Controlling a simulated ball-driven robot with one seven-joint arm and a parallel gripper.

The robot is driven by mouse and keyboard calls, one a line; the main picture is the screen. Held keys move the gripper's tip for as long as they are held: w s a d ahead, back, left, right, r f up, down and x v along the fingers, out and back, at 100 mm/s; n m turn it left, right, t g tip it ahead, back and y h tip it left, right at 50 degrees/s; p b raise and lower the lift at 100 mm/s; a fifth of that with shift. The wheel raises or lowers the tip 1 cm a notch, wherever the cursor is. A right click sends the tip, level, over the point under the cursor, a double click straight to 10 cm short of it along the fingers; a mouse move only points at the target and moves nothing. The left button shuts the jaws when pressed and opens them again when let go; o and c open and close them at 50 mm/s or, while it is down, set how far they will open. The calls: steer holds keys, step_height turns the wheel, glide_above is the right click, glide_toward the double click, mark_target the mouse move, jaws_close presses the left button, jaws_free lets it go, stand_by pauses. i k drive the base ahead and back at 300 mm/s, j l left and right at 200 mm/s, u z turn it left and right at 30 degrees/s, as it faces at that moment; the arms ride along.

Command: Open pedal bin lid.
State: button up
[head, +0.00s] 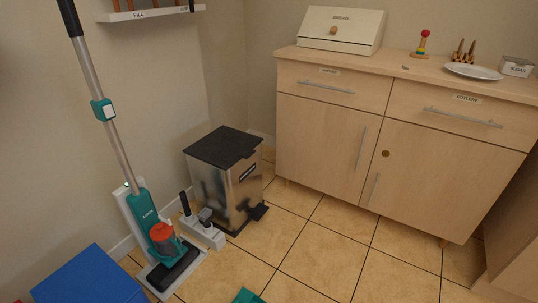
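The pedal bin (241,186) stands on the tiled floor in the middle left of the head view, a square body of shiny metal with a dark label on its front. Its flat dark lid (223,146) lies shut on top. A black pedal (258,212) sticks out low at the bin's front right. My gripper is not in view.
A teal upright vacuum (147,215) in a stand and a grey dock (203,233) with black handles stand left of the bin. A wooden cabinet (325,147) stands to the right. A blue box (88,278) is at the lower left. The tiled floor (330,250) in front is mostly clear.

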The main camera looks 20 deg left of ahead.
mark_target(223, 147)
steer(key=i+l+u, duration=0.35)
steer(key=i+l, duration=0.75)
steer(key=i+j, duration=0.25)
steer(key=i, duration=0.2)
steer(key=i+j+u, duration=0.1)
steer(key=i, duration=0.3)
steer(key=i+j, duration=0.3)
steer(key=i, duration=0.15)
steer(key=j+u, duration=0.05)
